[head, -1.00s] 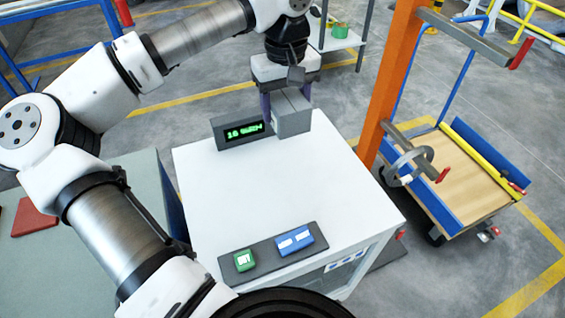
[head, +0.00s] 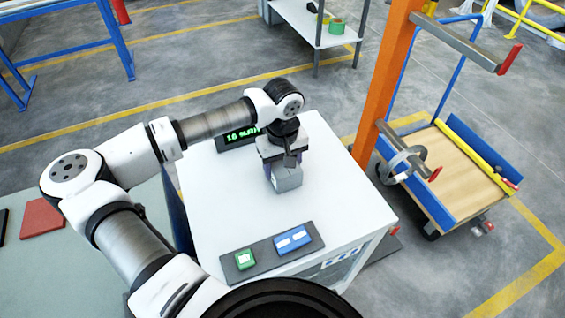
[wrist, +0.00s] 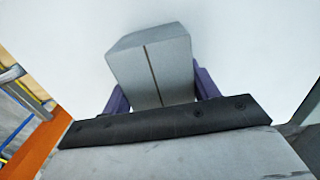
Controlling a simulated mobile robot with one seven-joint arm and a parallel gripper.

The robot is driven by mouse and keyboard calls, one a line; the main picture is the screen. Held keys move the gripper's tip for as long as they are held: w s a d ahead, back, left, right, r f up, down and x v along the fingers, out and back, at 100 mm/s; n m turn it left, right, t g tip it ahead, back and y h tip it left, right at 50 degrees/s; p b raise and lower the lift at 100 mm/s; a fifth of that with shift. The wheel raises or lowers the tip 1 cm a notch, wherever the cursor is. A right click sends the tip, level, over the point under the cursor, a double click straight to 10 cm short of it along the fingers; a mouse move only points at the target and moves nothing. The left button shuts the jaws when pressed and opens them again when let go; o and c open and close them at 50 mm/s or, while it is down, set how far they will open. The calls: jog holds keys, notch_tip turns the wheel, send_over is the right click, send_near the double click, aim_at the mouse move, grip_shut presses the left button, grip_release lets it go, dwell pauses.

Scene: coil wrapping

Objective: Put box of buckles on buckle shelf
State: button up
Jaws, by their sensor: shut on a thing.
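A grey box (head: 288,180) is between the purple fingers of my gripper (head: 284,168), over the white machine top (head: 345,200). In the wrist view the box (wrist: 155,65) shows a dark slit down its middle, with one finger on each side. My gripper is shut on it. I cannot tell whether the box touches the top or hangs just above it. No label naming buckles is readable. A metal shelf (head: 309,22) stands at the back; I cannot tell whether it is the buckle shelf.
A green display (head: 240,135) stands at the machine's back edge, and a panel with green (head: 244,259) and blue (head: 294,240) blocks lies at its front. An orange post (head: 388,80) with arms and a cart (head: 455,175) are at the right. A green roll (head: 336,26) sits on the metal shelf.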

jog(key=shift+f+b, duration=0.3)
jog(key=o, duration=1.4)
jog(key=shift+r, duration=0.1)
